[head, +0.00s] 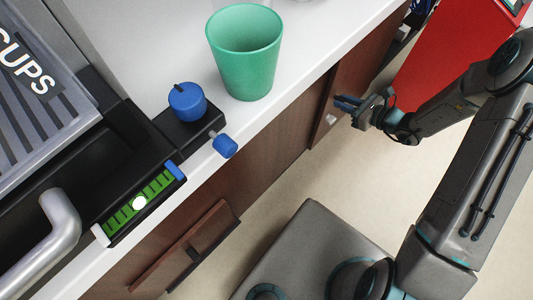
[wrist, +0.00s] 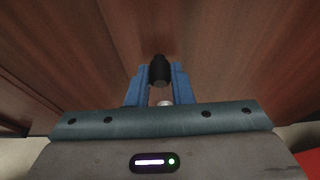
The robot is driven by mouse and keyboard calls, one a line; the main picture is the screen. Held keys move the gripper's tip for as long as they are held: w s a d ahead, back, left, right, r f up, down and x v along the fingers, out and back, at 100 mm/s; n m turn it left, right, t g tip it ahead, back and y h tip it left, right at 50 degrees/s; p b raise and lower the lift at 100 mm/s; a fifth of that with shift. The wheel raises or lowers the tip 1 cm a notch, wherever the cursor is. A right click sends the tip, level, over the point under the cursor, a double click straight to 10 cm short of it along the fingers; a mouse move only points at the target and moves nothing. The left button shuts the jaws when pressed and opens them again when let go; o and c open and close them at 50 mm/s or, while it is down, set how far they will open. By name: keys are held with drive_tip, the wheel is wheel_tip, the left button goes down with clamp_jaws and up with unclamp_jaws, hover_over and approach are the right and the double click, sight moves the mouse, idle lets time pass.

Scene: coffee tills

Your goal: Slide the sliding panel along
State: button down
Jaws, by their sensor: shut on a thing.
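The sliding panel (head: 352,75) is a brown wood-grain front under the white counter, in the upper right of the head view. Its wood fills most of the wrist view (wrist: 230,60). My gripper (head: 345,103) is at the panel's face. In the wrist view its two blue fingers (wrist: 160,75) are closed on a dark, rounded knob (wrist: 159,69) standing out from the wood. In the head view the knob is hidden by the fingers.
A green cup (head: 245,55) and a blue knob (head: 187,101) on a black housing are on the white counter (head: 310,35). A red cabinet (head: 450,45) stands at upper right. Pale floor (head: 275,195) lies before the counter.

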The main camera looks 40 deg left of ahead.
drive_tip(key=shift+d, duration=0.2)
drive_tip(key=s+a+b, duration=0.1)
drive_tip(key=s, duration=1.6)
drive_tip(key=shift+s+a+r, duration=0.25)
drive_tip(key=shift+s, duration=0.1)
idle(0.5)
drive_tip(key=shift+s+a+p, duration=0.1)
drive_tip(key=shift+s+p, duration=0.1)
drive_tip(key=shift+p, duration=0.2)
drive_tip(key=s+p, duration=0.2)
drive_tip(key=p, duration=0.1)
drive_tip(key=shift+a+f+p, duration=0.1)
drive_tip(key=shift+p, duration=0.3)
